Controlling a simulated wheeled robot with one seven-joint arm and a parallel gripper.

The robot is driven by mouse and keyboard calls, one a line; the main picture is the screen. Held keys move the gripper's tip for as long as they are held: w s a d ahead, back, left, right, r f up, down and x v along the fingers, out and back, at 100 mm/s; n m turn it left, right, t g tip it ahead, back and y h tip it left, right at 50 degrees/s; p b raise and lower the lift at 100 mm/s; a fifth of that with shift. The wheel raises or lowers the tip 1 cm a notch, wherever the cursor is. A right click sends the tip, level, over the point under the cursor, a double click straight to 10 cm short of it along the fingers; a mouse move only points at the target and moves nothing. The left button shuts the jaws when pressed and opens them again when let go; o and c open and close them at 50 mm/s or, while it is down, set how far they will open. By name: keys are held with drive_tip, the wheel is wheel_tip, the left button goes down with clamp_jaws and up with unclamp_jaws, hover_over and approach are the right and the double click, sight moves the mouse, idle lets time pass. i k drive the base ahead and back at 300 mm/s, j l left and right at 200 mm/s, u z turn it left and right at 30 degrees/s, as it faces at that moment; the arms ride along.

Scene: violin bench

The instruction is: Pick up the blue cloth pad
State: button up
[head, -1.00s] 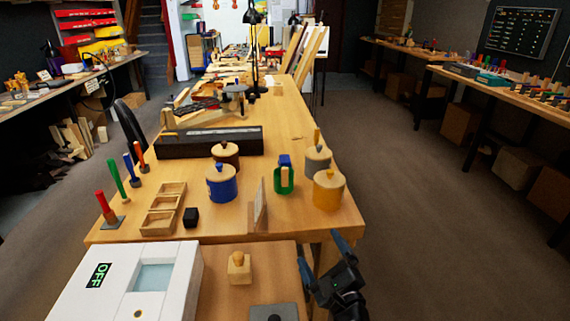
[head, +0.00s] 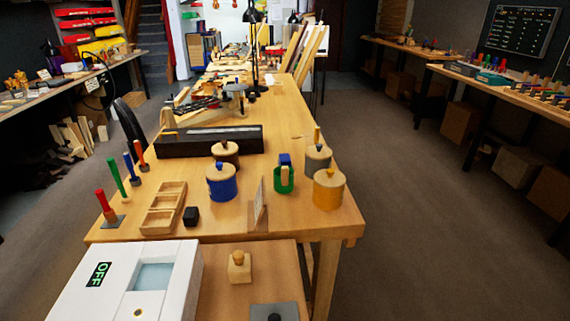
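A small blue piece (head: 285,159) stands upright in a green cup (head: 283,185) on the wooden bench, with a pale wooden piece beside it. It is too small to tell whether it is the cloth pad; no other flat blue cloth shows clearly. My gripper is out of view.
Around the green cup stand a blue pot (head: 221,184), a yellow pot (head: 328,191), a grey pot (head: 318,160) and a brown pot (head: 226,153), all lidded. An upright thin panel (head: 259,204) stands in front of it. A white box (head: 128,282) reading OFF sits at the front left.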

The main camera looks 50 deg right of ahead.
sight(284, 159)
drive_tip(key=i+l+u, duration=0.15)
drive_tip(key=l+u, duration=0.15)
drive_tip(key=l, duration=0.65)
drive_tip(key=i+l+u, duration=0.1)
drive_tip(key=l+u, duration=0.25)
drive_tip(key=l, duration=0.65)
drive_tip(key=k+j, duration=0.3)
drive_tip(key=i+j+u, duration=0.1)
drive_tip(key=u, duration=0.3)
drive_tip(key=i+l+z, duration=0.2)
drive_tip(key=l+z, duration=0.2)
